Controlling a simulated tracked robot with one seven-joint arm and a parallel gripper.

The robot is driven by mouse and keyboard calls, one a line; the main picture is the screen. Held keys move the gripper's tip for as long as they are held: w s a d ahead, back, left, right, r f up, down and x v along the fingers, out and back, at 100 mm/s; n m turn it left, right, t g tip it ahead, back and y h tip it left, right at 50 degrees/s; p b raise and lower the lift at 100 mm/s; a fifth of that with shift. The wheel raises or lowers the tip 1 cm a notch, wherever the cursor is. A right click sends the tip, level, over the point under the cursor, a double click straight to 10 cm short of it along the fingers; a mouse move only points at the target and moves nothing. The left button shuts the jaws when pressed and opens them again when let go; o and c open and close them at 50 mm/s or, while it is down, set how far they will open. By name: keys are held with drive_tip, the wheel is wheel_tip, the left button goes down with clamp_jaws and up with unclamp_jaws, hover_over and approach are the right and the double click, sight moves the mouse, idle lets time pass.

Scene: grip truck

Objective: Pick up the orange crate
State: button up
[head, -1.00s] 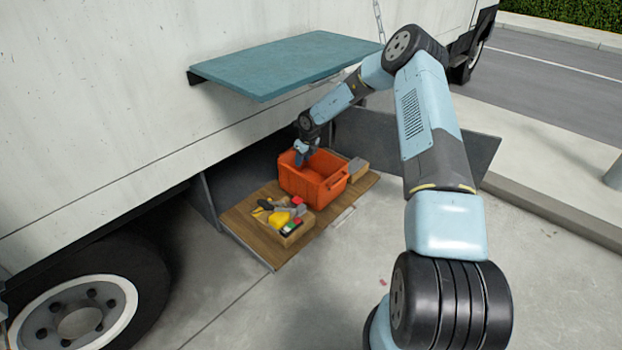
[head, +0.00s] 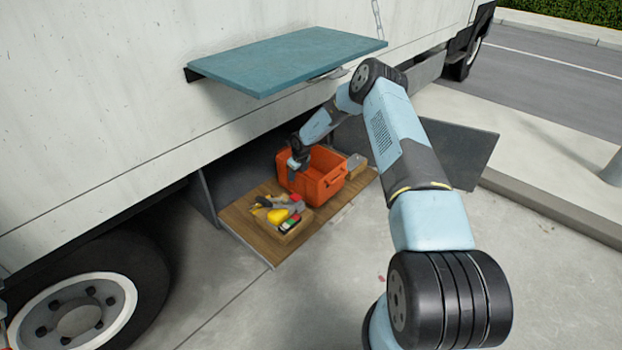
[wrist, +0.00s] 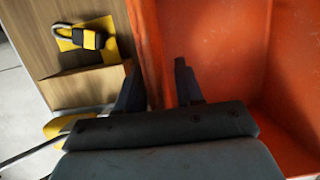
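The orange crate (head: 325,183) stands upright on the wooden board of the truck's low compartment. My gripper (head: 294,163) is at the crate's left rim, pointing down. In the wrist view, my gripper's two dark fingers (wrist: 160,88) are apart. One finger is outside the crate wall, and the other is over the inside of the crate (wrist: 215,50). The wall's rim runs between them, and I see no firm contact on both sides. The fingertips' depth below the rim is hard to tell.
A wooden tray (head: 285,238) with tools sits just left of the crate. A grey-brown block (head: 356,163) lies to its right. A teal shelf (head: 290,62) juts from the truck above. A dark flap (head: 455,155) stands at the right. The pavement in front is clear.

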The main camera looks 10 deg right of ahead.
drive_tip(key=shift+w+f, duration=0.1)
drive_tip(key=shift+f, duration=0.25)
clamp_jaws()
drive_tip(key=shift+r, duration=0.1)
idle(1.1)
